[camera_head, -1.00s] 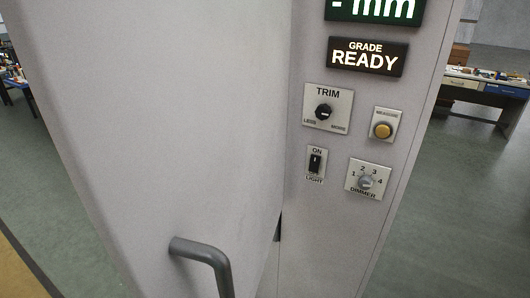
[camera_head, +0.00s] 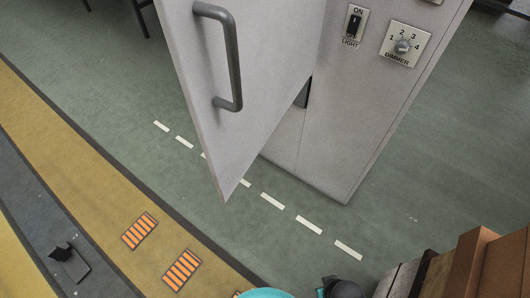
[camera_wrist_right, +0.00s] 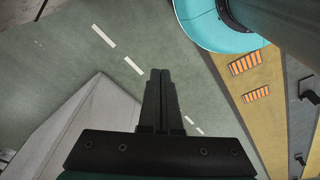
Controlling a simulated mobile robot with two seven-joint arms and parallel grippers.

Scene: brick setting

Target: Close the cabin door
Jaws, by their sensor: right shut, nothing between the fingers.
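The cabin door (camera_head: 235,75) is a pale grey panel standing open, swung out from the cabin body (camera_head: 345,120). Its dark grey bar handle (camera_head: 233,60) is on the face toward me. A dark gap shows between door and cabin. In the right wrist view my right gripper (camera_wrist_right: 160,73) is shut and empty, with its fingers over the floor. A pale grey panel (camera_wrist_right: 88,128) lies left of it in that view; I cannot tell whether it is door or cabin. My left gripper is not in view.
The cabin front carries a light switch (camera_head: 353,25) and a dimmer knob (camera_head: 404,46). White dashes (camera_head: 272,201) mark the green floor below the door. Brown wooden furniture or boxes (camera_head: 490,265) stand at the lower right. Open floor lies left of the door.

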